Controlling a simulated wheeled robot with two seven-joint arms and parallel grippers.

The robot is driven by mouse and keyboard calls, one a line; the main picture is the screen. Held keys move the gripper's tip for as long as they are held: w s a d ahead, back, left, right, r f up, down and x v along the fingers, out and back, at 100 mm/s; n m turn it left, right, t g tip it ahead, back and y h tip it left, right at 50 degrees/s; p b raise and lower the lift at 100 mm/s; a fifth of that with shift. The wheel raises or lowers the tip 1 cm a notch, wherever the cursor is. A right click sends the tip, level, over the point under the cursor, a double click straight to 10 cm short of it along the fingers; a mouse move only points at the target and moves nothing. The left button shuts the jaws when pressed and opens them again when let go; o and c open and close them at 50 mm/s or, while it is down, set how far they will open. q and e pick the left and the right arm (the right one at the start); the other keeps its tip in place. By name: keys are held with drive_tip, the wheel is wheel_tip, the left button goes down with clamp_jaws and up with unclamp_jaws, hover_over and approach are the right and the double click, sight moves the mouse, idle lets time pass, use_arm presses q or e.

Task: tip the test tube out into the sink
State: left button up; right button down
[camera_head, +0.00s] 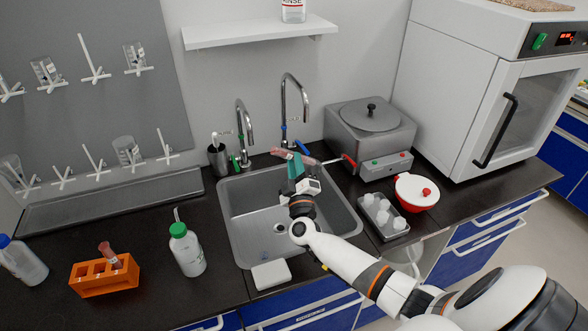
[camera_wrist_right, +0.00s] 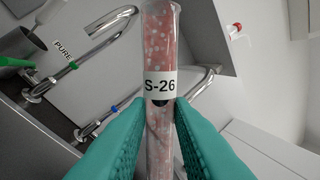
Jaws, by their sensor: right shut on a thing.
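My right gripper (camera_head: 296,167) has teal fingers and is over the back part of the sink (camera_head: 244,212). It is shut on a test tube (camera_head: 281,153) with pink contents. In the right wrist view the tube (camera_wrist_right: 160,50) stands between the two fingers, with white specks in the pink and a label reading S-26. I cannot tell whether anything is pouring from it. The sink basin looks empty around its drain. My left gripper is not in view.
Two faucets (camera_head: 241,135) stand behind the sink. An orange rack (camera_head: 105,276) with another tube and a green-capped bottle (camera_head: 187,250) are at left. A grey water bath (camera_head: 370,130), a red bowl with white lid (camera_head: 416,190) and a small tray (camera_head: 383,217) are at right.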

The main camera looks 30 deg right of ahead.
drive_tip(key=shift+s+d+r+n+t+y+p, duration=0.15)
drive_tip(key=shift+r+n+t+y+p, duration=0.25)
drive_tip(key=shift+n+y+p, duration=2.15)
drive_tip(key=shift+w+d+r+n+t+y+p, duration=0.15)
drive_tip(key=shift+r+n+y, duration=0.5)
drive_tip(key=shift+n, duration=3.85)
drive_tip(key=shift+s+d+r+n+t+y+p, duration=0.3)
drive_tip(key=shift+n+y+p, duration=1.3)
drive_tip(key=shift+n, duration=1.95)
drive_tip(key=shift+w+a+y, duration=0.1)
drive_tip(key=shift+w+y, duration=0.05)
drive_tip(key=shift+y, duration=0.25)
